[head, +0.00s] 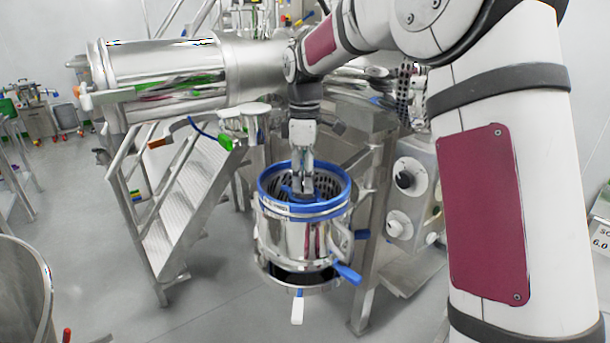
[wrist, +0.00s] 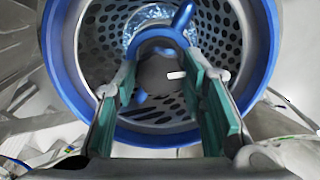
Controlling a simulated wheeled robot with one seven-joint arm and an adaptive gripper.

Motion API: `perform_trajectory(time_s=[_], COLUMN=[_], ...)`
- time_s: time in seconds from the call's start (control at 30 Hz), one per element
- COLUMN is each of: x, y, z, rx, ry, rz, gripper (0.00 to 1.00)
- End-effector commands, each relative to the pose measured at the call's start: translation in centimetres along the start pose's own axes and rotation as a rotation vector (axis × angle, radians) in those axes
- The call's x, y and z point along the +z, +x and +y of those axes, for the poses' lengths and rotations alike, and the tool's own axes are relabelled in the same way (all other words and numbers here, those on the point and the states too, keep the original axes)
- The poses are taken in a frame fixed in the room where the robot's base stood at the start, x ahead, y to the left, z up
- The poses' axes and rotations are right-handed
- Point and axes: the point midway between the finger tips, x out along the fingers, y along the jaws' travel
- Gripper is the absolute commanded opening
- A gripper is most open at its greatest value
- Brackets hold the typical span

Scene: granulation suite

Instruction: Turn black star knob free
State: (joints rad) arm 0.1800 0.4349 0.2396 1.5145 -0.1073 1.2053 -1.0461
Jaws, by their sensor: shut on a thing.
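The black star knob (wrist: 158,73) sits at the centre of the blue hub (wrist: 157,36) inside a perforated metal drum. It is dark and rounded with a short white mark on its face. My gripper (wrist: 162,66) reaches down into the drum, its two green-padded fingers shut on the knob from either side. In the head view my gripper (head: 303,186) points straight down inside the drum's blue rim (head: 268,206); the knob is hidden there by the fingers. I cannot tell whether the knob is loose.
The steel mill body (head: 295,236) has blue-handled levers (head: 346,273) at its lower right. Metal steps (head: 190,205) and a large steel cylinder (head: 165,80) are to the left.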

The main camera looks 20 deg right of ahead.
Motion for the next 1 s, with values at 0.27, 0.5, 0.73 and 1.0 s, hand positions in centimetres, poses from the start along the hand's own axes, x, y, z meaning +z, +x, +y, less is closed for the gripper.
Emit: perform_trajectory(time_s=[0.27,0.5,0.73,1.0], x=[0.01,0.01,0.01,0.00], y=[0.00,0.00,0.00,0.00], z=[0.02,0.03,0.03,0.02], rx=[0.000,0.000,0.001,0.000], ry=[-0.082,-0.099,-0.098,-0.097], rz=[0.001,0.000,0.000,0.000], gripper=[0.10,0.10,0.10,0.58])
